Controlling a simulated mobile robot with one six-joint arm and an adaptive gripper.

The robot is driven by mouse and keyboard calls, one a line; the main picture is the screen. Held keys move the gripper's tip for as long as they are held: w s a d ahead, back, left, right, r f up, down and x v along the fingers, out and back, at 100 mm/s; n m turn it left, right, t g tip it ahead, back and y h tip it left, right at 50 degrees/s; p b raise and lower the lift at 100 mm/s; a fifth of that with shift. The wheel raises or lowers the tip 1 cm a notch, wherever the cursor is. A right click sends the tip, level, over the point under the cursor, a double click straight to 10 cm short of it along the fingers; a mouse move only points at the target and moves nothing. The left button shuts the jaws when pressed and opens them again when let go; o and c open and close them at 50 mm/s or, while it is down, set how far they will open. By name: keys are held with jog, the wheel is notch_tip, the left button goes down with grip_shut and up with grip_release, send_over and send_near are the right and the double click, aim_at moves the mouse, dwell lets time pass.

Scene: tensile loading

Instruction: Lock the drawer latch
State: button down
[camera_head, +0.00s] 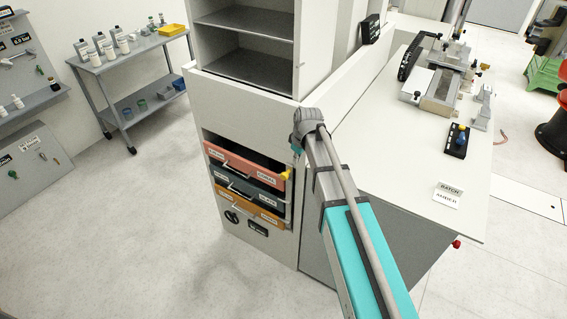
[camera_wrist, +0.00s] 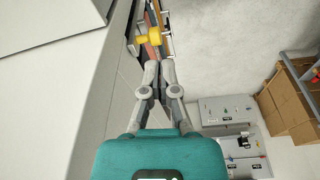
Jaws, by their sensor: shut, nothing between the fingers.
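A stack of three drawers sits in the white cabinet (camera_head: 240,133): a coral one (camera_head: 245,164) on top, a dark slate one (camera_head: 246,189) in the middle and an amber one (camera_head: 250,208) below. A yellow latch (camera_head: 286,174) shows at the right end of the coral drawer. In the wrist view the yellow latch (camera_wrist: 150,38) is a knob with a narrower stem, just beyond my fingertips. My gripper (camera_wrist: 158,66) is shut and empty, with a small apparent gap to the latch. In the head view my arm mostly hides the gripper.
A white bench (camera_head: 400,160) with a test machine (camera_head: 447,85) stands right of the cabinet. The floor before the drawers is clear. A grey cart (camera_head: 130,75) with bottles stands at the back left.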

jog(key=w+a+r+n+p, duration=0.1)
jog(key=a, duration=0.1)
jog(key=w+a+r+n, duration=0.1)
jog(key=w+a+r, duration=0.1)
jog(key=shift+w+p, duration=0.15)
jog(key=shift+p, duration=0.25)
jog(key=shift+f, duration=0.2)
jog(key=b, duration=1)
send_over(285, 176)
jog(key=a, duration=0.1)
jog(key=f, duration=0.9)
jog(key=shift+w+a+f, duration=0.15)
jog(key=shift+w+f, duration=0.15)
jog(key=shift+w, duration=0.05)
jog(key=shift+d+f+b, duration=0.2)
jog(key=shift+f+b, duration=0.75)
jog(key=shift+f, duration=0.05)
jog(key=shift+d+f+b, duration=0.15)
jog(key=shift+f+b, duration=0.75)
jog(key=shift+f, duration=0.05)
notch_tip(285, 176, down, 4)
jog(key=b, duration=0.4)
jog(key=shift+f+b, duration=0.25)
jog(key=shift+b, duration=0.05)
jog(key=shift+s, duration=0.1)
